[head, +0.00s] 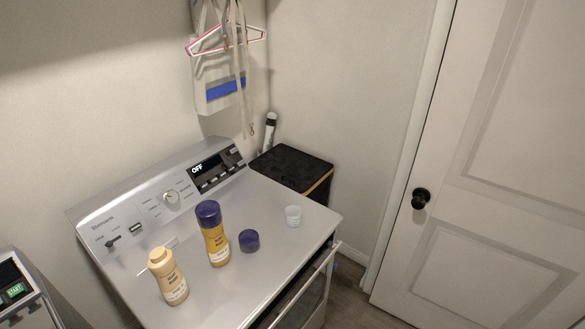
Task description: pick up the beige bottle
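The beige bottle (168,277) stands upright and uncapped-looking on top of the silver washer or dryer (241,303), near its left part. To its right stands a taller yellow-orange bottle (215,240) with a purple cap. The two bottles are apart, with a narrow gap between them. Neither of my grippers shows in the head view, and nothing touches the beige bottle.
The control panel (165,190) rises behind. A black hamper (290,168) stands beyond, and a white door (500,180) is at right. The machine top's front is clear.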

